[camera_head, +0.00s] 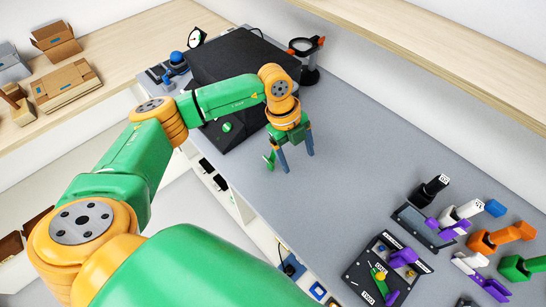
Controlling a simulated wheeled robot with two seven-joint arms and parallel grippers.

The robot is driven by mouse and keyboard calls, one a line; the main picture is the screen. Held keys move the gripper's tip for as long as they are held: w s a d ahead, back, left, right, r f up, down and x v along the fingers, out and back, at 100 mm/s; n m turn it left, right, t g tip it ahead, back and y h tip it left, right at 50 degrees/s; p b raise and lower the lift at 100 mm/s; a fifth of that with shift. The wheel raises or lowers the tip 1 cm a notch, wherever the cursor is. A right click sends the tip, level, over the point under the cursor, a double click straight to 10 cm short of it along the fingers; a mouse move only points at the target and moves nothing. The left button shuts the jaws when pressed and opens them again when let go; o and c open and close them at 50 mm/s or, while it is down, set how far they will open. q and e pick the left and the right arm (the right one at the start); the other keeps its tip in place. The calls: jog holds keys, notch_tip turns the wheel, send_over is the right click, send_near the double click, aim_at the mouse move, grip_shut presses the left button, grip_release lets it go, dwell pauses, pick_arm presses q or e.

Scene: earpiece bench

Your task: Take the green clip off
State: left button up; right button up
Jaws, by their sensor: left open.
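A black board (362,268) with white labels lies at the front right of the grey bench. A long green clip (380,284) with a yellow part at its upper end sits on it, beside a purple clip (403,258). My left gripper (297,163) is open and points down over the bench near the black box, well up and left of the board. I see nothing between its fingers. A small green piece shows beside its left finger; I cannot tell what it is. My right gripper is not in view.
A large black box (240,57) stands behind my left gripper, with a black stand with an orange-tipped ring (307,60) to its right. Coloured holders, including an orange one (502,238) and a green one (520,268), stand right of the board. The bench middle is clear.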

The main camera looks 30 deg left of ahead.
aim_at(271, 156)
pick_arm(q)
jog(key=a+r+n+y, duration=0.1)
jog(key=a+n+y, duration=0.15)
jog(key=a, duration=0.55)
jog(key=shift+m+y, duration=0.25)
jog(key=shift+y, duration=0.2)
jog(key=f+b, duration=0.1)
jog(key=f, duration=0.1)
jog(key=f+b, duration=0.3)
jog(key=f, duration=0.2)
jog(key=shift+w+d, duration=0.25)
jog(key=shift+r, duration=0.1)
grip_shut()
notch_tip(271, 156, up, 7)
jog(key=p, duration=0.4)
